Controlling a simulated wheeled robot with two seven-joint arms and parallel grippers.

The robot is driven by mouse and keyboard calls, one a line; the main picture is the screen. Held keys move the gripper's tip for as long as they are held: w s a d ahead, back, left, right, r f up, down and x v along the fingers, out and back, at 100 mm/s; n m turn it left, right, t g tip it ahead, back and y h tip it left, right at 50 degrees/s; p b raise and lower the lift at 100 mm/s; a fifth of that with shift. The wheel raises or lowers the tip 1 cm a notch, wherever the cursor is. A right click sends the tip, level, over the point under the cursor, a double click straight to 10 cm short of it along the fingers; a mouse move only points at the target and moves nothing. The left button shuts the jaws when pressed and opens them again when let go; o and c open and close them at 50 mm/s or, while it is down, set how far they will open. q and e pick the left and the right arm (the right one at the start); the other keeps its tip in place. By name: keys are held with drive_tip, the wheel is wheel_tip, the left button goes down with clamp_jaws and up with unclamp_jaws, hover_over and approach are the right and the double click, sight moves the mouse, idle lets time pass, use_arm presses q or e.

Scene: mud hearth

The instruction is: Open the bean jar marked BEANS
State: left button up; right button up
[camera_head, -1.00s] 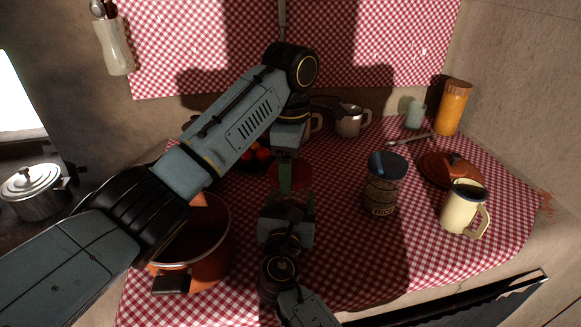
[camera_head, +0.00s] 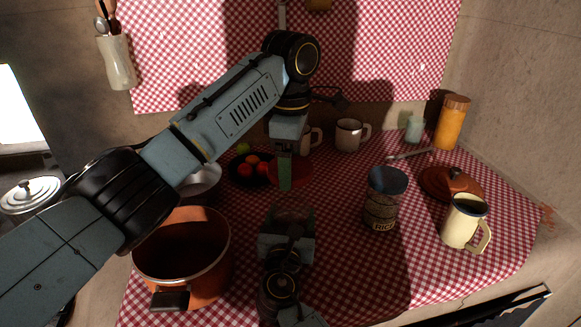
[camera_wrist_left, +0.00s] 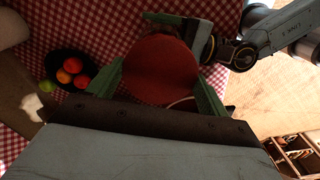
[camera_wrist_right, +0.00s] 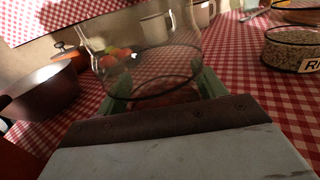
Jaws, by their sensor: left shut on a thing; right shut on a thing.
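A round red lid (camera_head: 302,173) is held between the green fingers of my left gripper (camera_head: 285,172); the left wrist view shows the lid (camera_wrist_left: 158,72) from above. My right gripper (camera_head: 288,218) is lower, shut on a clear glass jar (camera_wrist_right: 152,72) whose round rim shows bare in the right wrist view. Reddish contents show low inside the jar. In the head view the lid is above the right gripper, apart from it. The jar can hardly be made out there, and no BEANS label shows.
An orange pot (camera_head: 182,262) stands at left, close to both arms. A jar marked RICE (camera_head: 383,205), a cream mug (camera_head: 463,222) and a brown lid (camera_head: 450,182) stand at right. Behind are a dark bowl of fruit (camera_head: 240,181) and mugs (camera_head: 349,135).

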drive_tip(key=o, duration=1.9)
drive_tip(key=shift+o, duration=0.2)
